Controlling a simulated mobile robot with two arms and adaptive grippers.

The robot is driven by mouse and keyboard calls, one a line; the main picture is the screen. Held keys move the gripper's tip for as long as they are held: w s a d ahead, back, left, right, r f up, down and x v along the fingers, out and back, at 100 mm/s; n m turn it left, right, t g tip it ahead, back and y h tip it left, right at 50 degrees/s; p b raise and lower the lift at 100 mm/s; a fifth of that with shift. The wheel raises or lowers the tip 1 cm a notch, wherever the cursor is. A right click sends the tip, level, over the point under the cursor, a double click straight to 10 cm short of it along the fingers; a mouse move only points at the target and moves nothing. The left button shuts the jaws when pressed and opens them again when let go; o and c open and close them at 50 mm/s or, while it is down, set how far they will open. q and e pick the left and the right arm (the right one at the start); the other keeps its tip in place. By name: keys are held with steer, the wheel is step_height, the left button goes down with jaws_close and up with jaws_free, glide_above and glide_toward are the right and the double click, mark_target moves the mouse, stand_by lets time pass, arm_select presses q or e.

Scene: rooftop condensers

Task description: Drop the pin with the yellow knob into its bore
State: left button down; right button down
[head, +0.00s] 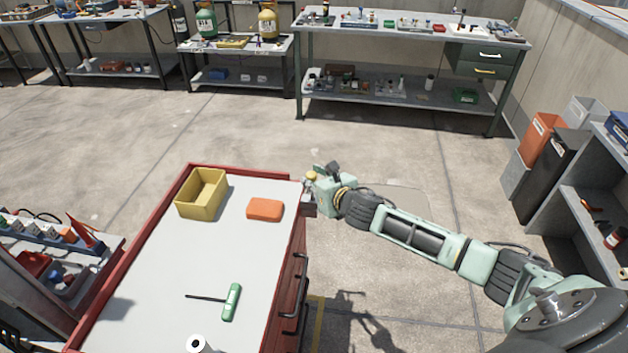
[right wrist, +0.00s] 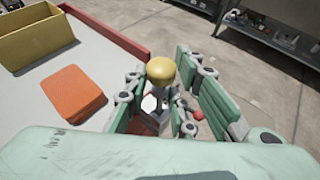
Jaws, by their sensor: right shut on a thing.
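The pin's yellow knob (right wrist: 161,70) shows between the green fingers of my right gripper (right wrist: 160,105) in the right wrist view. The gripper is shut on the pin; its shaft below the knob is mostly hidden by the fingers. In the head view the yellow knob (head: 311,176) is small, at the left end of my right gripper (head: 319,182), by the cart's far right corner. A dark grey block (head: 308,202) sits at the cart's edge just below the gripper. The bore itself cannot be made out. My left gripper is not in view.
Workbenches stand at the back, shelving (head: 590,185) at the right. The cart top's middle is clear.

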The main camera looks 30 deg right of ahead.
steer(key=shift+f+b, duration=1.4)
steer(key=shift+f, duration=0.7)
steer(key=c, duration=1.4)
jaws_free()
